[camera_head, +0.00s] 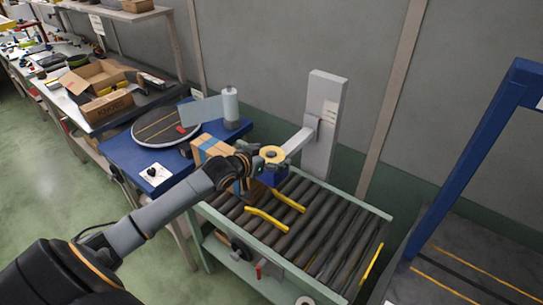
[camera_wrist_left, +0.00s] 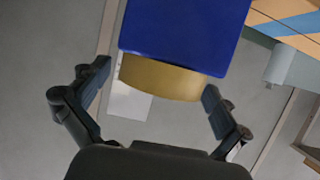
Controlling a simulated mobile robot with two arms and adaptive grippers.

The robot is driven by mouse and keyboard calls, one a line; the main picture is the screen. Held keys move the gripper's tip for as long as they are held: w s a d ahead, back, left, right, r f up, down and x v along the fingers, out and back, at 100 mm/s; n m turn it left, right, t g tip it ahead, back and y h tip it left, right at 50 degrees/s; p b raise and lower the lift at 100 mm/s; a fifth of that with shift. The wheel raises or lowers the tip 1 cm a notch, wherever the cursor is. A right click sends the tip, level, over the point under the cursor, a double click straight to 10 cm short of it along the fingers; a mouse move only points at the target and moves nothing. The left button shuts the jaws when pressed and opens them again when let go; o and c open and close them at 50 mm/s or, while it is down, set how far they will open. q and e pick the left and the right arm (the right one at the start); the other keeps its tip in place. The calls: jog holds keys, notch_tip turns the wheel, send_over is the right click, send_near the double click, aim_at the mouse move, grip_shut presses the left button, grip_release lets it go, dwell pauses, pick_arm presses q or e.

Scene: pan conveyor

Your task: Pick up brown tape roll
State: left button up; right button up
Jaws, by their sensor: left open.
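The brown tape roll (camera_head: 272,153) lies flat on top of a blue box (camera_head: 275,177) at the back left end of the roller conveyor. My left gripper (camera_head: 258,163) reaches it from the left side. In the left wrist view, which looks upside down, the tape roll (camera_wrist_left: 165,80) shows as a tan curved band against the blue box (camera_wrist_left: 185,28). The fingers of my left gripper (camera_wrist_left: 157,82) are open, one on each side of the tape roll, with gaps visible. The far side of the roll is hidden in the wrist view. My right gripper is not seen.
A cardboard box with blue stripe (camera_head: 207,148) stands just left of the blue box. A grey post (camera_head: 324,120) with an arm rises behind the roll. The roller conveyor (camera_head: 325,228) has yellow strips and free room. A blue table (camera_head: 118,150) holds a turntable (camera_head: 150,127).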

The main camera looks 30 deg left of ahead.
pick_arm(q)
jog(key=c, duration=1.3)
jog(key=shift+r, duration=0.1)
